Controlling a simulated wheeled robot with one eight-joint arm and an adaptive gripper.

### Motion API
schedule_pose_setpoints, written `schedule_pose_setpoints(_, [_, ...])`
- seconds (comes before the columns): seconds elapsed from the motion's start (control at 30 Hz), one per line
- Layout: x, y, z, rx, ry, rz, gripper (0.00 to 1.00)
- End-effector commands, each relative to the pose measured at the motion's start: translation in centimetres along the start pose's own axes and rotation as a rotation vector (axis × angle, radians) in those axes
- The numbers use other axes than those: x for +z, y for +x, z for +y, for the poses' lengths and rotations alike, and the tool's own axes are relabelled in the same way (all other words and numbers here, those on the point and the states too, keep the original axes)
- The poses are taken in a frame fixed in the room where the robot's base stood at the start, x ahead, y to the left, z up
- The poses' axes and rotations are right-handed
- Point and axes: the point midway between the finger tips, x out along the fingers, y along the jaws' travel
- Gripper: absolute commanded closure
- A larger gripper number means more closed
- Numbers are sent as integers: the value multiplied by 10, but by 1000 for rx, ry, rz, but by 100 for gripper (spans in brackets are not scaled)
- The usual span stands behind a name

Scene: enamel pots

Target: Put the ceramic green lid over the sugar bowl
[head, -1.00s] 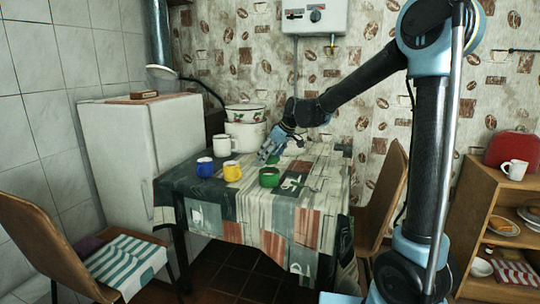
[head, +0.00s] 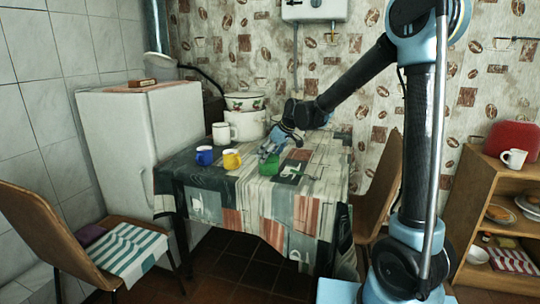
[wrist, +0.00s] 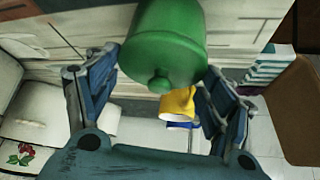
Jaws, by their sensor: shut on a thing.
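The green sugar bowl (head: 270,170) stands on the table near its middle, and in the wrist view its round green body (wrist: 168,28) fills the top centre. The green lid (wrist: 160,72), domed with a small round knob, shows at the bowl's knob end, between my fingers. It looks in line with the bowl and very close to or touching its rim; I cannot tell whether it is fully seated. My gripper (head: 268,152) is shut on the lid, with a blue finger on each side. In the head view the gripper hides most of the lid.
A yellow mug (head: 232,160) and a blue mug (head: 204,156) stand just left of the bowl. A white mug (head: 222,132) and stacked enamel pots (head: 245,123) stand behind.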

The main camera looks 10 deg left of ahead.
Motion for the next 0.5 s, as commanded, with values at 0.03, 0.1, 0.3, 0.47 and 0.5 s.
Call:
schedule_pose_setpoints(0.03, [0, 0, 0, 0, 0, 0, 48])
schedule_pose_setpoints(0.1, [0, 0, 0, 0, 0, 0, 48])
schedule_pose_setpoints(0.3, [0, 0, -1, 0, 0, 0, 48])
schedule_pose_setpoints(0.47, [0, 0, -1, 0, 0, 0, 16])
schedule_pose_setpoints(0.5, [0, 0, -1, 0, 0, 0, 7])
